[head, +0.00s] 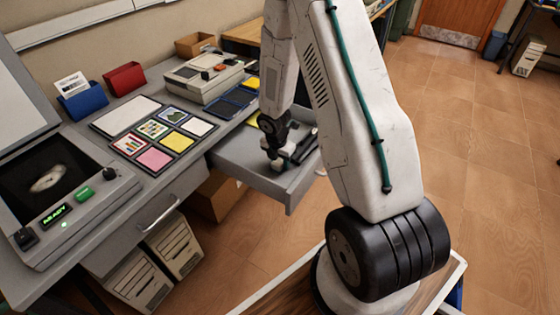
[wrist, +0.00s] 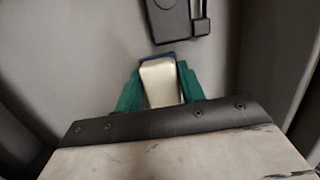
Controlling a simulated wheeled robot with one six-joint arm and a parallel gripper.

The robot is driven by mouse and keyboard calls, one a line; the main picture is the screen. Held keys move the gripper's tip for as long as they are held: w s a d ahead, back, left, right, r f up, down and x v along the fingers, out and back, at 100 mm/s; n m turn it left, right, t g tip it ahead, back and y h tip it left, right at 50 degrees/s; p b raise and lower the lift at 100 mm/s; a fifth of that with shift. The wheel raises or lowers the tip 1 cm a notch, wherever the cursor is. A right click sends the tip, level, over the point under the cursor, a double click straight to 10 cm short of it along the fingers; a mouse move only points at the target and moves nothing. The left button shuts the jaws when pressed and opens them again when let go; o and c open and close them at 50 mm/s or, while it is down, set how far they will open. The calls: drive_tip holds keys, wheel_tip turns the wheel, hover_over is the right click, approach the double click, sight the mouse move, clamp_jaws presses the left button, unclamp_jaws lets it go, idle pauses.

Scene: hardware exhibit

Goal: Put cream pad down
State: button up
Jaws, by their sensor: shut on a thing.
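In the wrist view, the cream pad (wrist: 161,84) sits between the two green fingers of my gripper (wrist: 160,90), which is shut on it. A thin dark blue edge shows at the pad's far end. In the head view, my gripper (head: 276,158) reaches down into an open grey drawer (head: 262,182) under the desk. The pad is too small there to tell apart clearly. I cannot tell whether the pad touches the drawer floor.
A black object (wrist: 171,18) lies in the drawer just beyond the pad. Drawer walls rise on both sides in the wrist view; bare grey floor shows left of the pad. The desk above holds a panel of colored cards (head: 153,129) and a beige machine (head: 203,78).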

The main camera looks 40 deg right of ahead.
drive_tip(key=shift+f, duration=0.1)
drive_tip(key=shift+f, duration=0.1)
drive_tip(key=o, duration=0.9)
drive_tip(key=shift+o, duration=0.2)
drive_tip(key=shift+s, duration=0.1)
